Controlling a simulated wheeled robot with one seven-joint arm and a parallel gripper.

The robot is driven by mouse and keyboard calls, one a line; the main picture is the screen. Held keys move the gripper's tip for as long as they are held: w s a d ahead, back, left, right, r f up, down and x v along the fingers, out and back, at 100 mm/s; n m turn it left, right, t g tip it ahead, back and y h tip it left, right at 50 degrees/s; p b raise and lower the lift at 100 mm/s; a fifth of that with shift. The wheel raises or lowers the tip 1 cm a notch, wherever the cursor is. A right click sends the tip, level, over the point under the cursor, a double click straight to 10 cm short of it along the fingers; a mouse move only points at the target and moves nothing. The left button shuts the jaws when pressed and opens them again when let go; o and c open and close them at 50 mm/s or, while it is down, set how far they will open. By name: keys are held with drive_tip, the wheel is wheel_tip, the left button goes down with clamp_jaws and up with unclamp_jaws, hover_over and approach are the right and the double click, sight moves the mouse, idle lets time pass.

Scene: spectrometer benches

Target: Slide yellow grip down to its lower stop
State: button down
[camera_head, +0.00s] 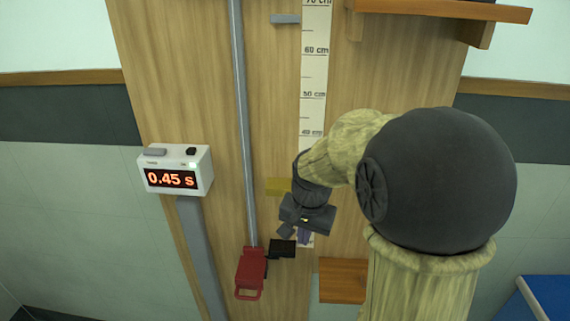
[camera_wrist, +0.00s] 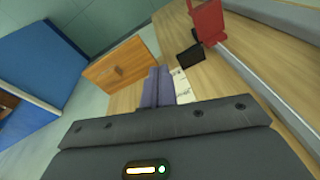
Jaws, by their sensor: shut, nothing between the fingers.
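The yellow grip (camera_head: 278,186) shows in the head view as a short flat bar on the wooden board, just left of the scale. Its right part is hidden behind my wrist. My gripper (camera_head: 304,238) is lower than the grip and a little to its right, in front of the lower end of the scale. In the wrist view my gripper's purple-grey fingers (camera_wrist: 158,74) are together with nothing between them. The yellow grip does not show in the wrist view. I cannot tell whether my wrist touches it.
A white scale strip (camera_head: 313,75) runs up the board. A grey rod (camera_head: 241,120) leads down to a red holder (camera_head: 250,270), with a black block (camera_head: 282,248) beside it. A timer (camera_head: 175,170) reads 0.45 s. A wooden block (camera_head: 342,280) juts out at lower right.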

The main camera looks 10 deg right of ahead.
drive_tip(key=w+r+m+g, duration=0.1)
drive_tip(key=w+r+m, duration=0.75)
drive_tip(key=r, duration=0.25)
wheel_tip(320, 180, up, 8)
drive_tip(key=m, duration=0.6)
hover_over(286, 187)
drive_tip(key=s, duration=0.3)
drive_tip(key=shift+s+a+f+g+p, duration=0.1)
drive_tip(key=shift+s+a+g+p, duration=0.05)
drive_tip(key=shift+a+g+p, duration=0.2)
wheel_tip(286, 187, down, 13)
drive_tip(key=p, duration=0.3)
drive_tip(key=shift+s+f, duration=0.1)
drive_tip(key=shift+f, duration=0.45)
